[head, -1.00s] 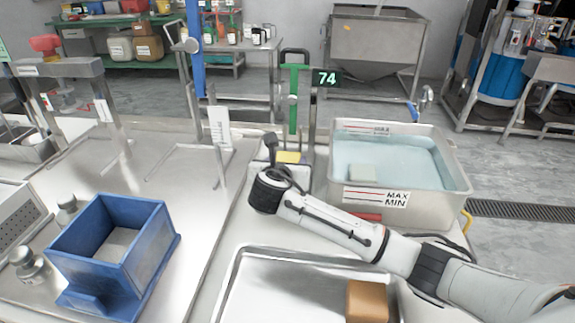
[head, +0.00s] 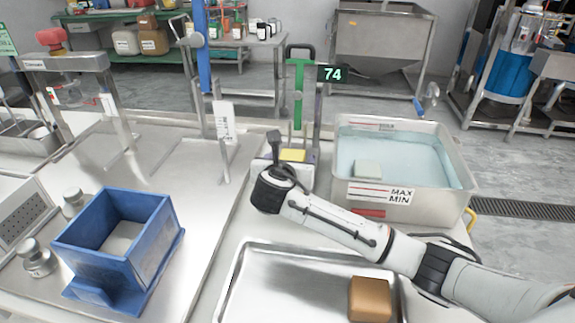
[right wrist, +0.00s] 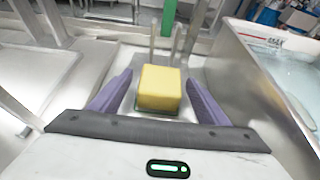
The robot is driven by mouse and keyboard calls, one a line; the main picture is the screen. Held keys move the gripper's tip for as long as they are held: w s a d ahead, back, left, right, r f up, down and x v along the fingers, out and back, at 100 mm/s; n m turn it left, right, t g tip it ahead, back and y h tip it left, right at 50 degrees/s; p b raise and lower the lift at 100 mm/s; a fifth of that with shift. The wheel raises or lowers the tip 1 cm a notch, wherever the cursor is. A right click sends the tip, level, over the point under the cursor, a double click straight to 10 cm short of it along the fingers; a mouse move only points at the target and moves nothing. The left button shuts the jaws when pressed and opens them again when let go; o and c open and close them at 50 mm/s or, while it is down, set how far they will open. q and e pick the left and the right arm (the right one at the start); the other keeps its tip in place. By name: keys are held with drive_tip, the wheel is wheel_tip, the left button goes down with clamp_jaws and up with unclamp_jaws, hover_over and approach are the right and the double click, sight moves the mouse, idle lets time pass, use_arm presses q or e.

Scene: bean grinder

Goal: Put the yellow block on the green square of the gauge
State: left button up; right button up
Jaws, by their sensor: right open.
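The yellow block (right wrist: 160,88) sits on the base of the gauge, between the spread purple fingers of my right gripper (right wrist: 159,78). A thin green edge shows under the block in the right wrist view. The block (head: 292,155) also shows in the head view, just beyond my right wrist. The gauge has a green upright (head: 299,90) and a dark display (head: 332,74) reading 74. My left gripper is not in view.
A water tank (head: 425,205) marked MAX and MIN stands right of the gauge, with a pale block (head: 367,169) in it. A metal tray (head: 262,290) with a brown block (head: 370,299) lies in front. A blue open box (head: 100,262) stands at left.

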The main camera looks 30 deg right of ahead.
drive_tip(key=p+v, duration=0.1)
drive_tip(key=v, duration=0.9)
drive_tip(key=shift+s+a+r, duration=0.15)
drive_tip(key=shift+s+r, duration=0.05)
drive_tip(key=shift+s, duration=0.1)
idle(0.7)
